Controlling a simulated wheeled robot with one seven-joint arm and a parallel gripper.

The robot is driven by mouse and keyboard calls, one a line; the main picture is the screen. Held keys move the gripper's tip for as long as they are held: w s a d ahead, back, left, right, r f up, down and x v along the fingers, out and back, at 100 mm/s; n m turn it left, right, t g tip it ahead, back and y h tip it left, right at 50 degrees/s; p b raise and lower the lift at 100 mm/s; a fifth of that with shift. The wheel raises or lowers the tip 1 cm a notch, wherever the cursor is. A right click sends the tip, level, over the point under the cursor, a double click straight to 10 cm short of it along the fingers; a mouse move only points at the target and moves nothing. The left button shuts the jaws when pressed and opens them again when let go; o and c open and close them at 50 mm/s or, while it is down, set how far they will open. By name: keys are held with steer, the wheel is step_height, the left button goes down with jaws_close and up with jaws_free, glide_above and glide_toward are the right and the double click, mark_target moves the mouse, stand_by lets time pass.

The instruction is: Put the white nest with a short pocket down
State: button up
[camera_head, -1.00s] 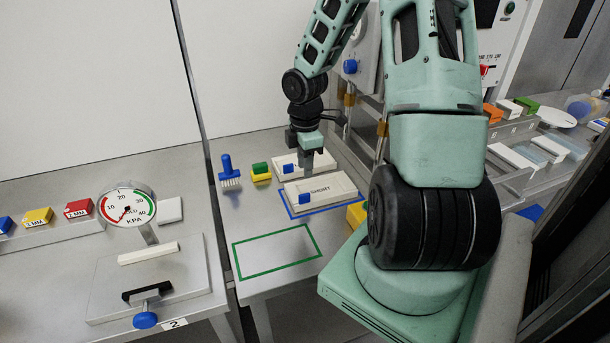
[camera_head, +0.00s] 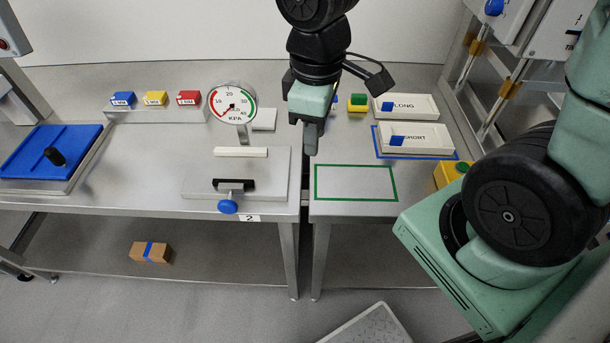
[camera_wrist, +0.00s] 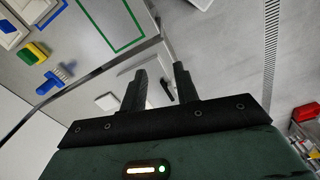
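The white nest marked SHORT (camera_head: 418,138), with a small blue tab, lies flat over the blue outline (camera_head: 382,154) on the right table. A second white nest marked LONG (camera_head: 412,108), also with a blue tab, lies just behind it. My gripper (camera_head: 311,150) hangs over the seam between the two tables, left of both nests and apart from them. In the wrist view its two fingers (camera_wrist: 160,70) stand apart with nothing between them. The nests show only partly at the wrist view's upper left.
An empty green outline (camera_head: 355,198) lies in front of the nests. The left table holds a plate with a white bar (camera_head: 240,152), a blue knob (camera_head: 228,206) and a pressure gauge (camera_head: 232,104). A green and yellow block (camera_head: 357,103) stands behind my gripper.

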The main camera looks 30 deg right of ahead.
steer(key=s+a+r+m, duration=0.1)
steer(key=s+a+r, duration=0.1)
steer(key=s+a, duration=0.5)
steer(key=shift+s+y, duration=0.3)
steer(key=shift+s, duration=0.9)
steer(key=shift+a+r, duration=0.1)
steer(key=shift+f+b, duration=0.35)
steer(key=shift+b, duration=0.05)
